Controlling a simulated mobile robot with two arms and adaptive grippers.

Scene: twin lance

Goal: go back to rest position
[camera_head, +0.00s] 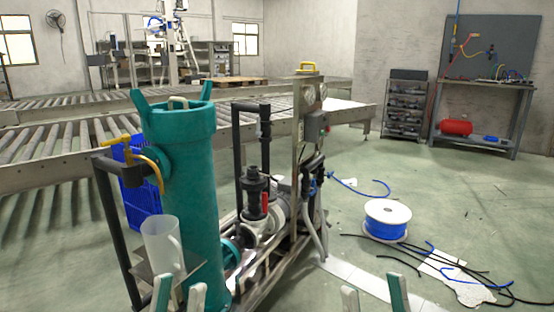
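The fingertips of my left gripper (178,297) show at the bottom edge, left of centre, in front of a tall teal cylinder (188,190). They stand apart with nothing visible between them. The fingertips of my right gripper (374,297) show at the bottom edge, right of centre, over the floor. They are also apart and empty. The rest of both grippers and arms is below the picture.
A white jug (163,245) stands on a small shelf beside the cylinder, below a yellow tap (117,141). A pump skid (262,225) stands behind. A blue hose spool (386,220) and loose black cables (420,252) lie on the floor at right.

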